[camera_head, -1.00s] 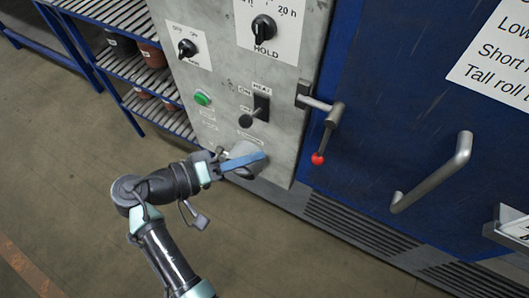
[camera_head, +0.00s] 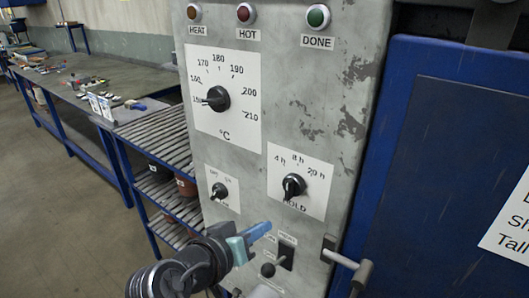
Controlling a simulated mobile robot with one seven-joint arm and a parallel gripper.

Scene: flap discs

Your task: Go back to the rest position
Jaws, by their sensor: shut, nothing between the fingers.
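My gripper (camera_head: 262,231) is in the lower middle of the view, in front of the grey control panel (camera_head: 330,95). Its blue fingers point right and are shut with nothing between them. It hides part of the panel just left of the heat switch (camera_head: 283,258). I cannot tell whether it touches the panel. My arm comes in from the bottom edge. The hold dial (camera_head: 293,186) and the temperature dial (camera_head: 217,98) are above the gripper, and a small dial (camera_head: 219,191) is above left of it.
The blue door (camera_head: 450,150) stands right of the panel, with a latch handle (camera_head: 347,260) at its edge. Slatted shelves (camera_head: 165,145) with pots stand left of the panel. A long workbench (camera_head: 80,80) with tools lies farther left. Open floor (camera_head: 70,220) is at lower left.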

